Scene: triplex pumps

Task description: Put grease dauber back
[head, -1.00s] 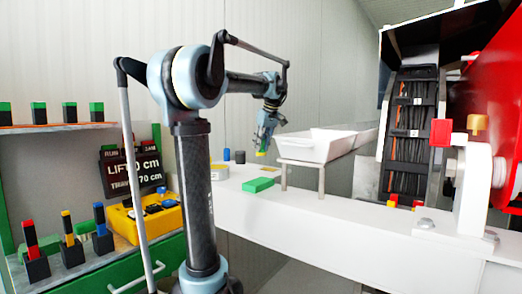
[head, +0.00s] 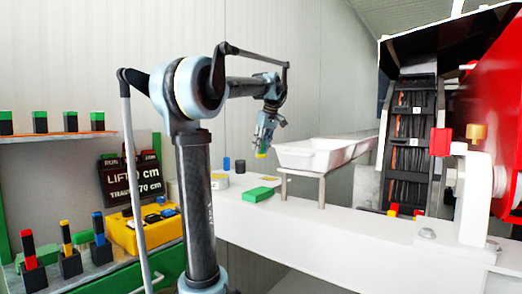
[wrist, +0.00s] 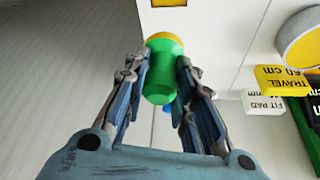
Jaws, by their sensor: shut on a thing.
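My gripper (head: 264,143) is shut on a green cylinder with a yellow end, which I take to be the grease dauber (wrist: 163,80). The wrist view shows it between the two fingers (wrist: 162,85), its yellow end pointing away from my palm. In the head view the held dauber (head: 261,154) is a small green and yellow spot below the fingers. It hangs in the air over the far part of the white bench, left of the white tray. A small yellow patch (wrist: 168,2) lies on the white surface beyond the dauber in the wrist view.
A round tin (head: 219,182), a blue cylinder (head: 226,164), a dark cylinder (head: 240,166) and a green block (head: 258,194) stand on the bench. The white tray (head: 325,152) is raised on legs. Shelves with black holders are left; a red machine (head: 495,110) is right.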

